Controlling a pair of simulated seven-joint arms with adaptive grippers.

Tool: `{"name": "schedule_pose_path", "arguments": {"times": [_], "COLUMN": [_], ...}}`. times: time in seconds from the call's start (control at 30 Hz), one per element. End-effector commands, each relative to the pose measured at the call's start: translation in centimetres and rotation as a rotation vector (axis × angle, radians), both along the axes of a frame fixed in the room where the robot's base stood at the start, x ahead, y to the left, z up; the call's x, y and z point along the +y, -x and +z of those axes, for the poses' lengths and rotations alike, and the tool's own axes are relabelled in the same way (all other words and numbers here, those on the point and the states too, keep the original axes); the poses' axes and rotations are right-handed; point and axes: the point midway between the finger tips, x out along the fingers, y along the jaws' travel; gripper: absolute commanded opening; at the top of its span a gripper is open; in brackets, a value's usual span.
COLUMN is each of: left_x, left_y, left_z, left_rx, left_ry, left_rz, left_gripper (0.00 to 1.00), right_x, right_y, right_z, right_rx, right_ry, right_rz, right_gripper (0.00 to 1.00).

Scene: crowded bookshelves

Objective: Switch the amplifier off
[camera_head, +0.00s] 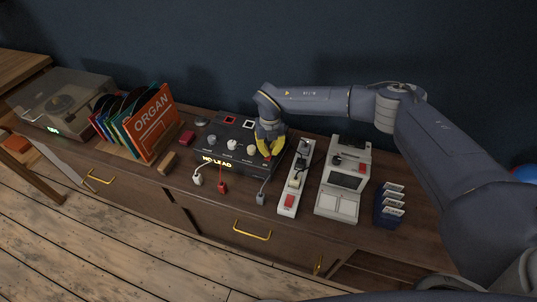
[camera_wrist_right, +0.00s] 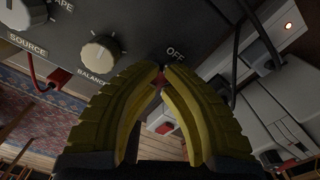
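The amplifier (camera_head: 232,144) is a dark box on the sideboard with pale knobs and a lit "NO LEAD" display on its front. My right gripper (camera_head: 268,155), with yellow fingers, is at the amplifier's right end. In the right wrist view its fingertips (camera_wrist_right: 163,70) come together just below the "OFF" label (camera_wrist_right: 175,54) on the amplifier's panel. A small reddish patch shows between the fingers; I cannot tell whether it is part of a switch. The switch itself is hidden behind the fingertips. My left gripper is not in view.
A power strip (camera_head: 296,178) with a red switch and a grey device (camera_head: 343,180) stand to the right, then a blue card rack (camera_head: 390,204). Left are a record rack (camera_head: 137,124) and a turntable (camera_head: 62,100). Cables (camera_head: 263,188) hang in front of the amplifier.

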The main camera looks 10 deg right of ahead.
Motion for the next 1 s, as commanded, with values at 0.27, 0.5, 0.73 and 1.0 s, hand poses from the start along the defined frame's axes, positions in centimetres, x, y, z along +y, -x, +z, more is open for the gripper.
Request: {"name": "schedule_pose_path", "arguments": {"times": [0.27,0.5,0.73,1.0], "left_x": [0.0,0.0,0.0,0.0], "left_y": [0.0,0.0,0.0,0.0], "left_z": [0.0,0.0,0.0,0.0], "left_rx": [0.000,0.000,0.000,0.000], "left_ry": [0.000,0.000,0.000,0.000], "left_rz": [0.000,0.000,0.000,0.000], "left_gripper": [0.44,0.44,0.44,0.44], "right_x": [0.0,0.0,0.0,0.0], "right_y": [0.0,0.1,0.1,0.0], "right_z": [-0.4,-0.7,0.3,2.2], "right_rx": [0.000,0.001,0.002,0.000], "right_ry": [0.000,0.001,0.001,0.001], "right_rz": [0.000,0.000,0.001,0.001], "right_gripper": [0.00,0.00,0.00,0.00]}}
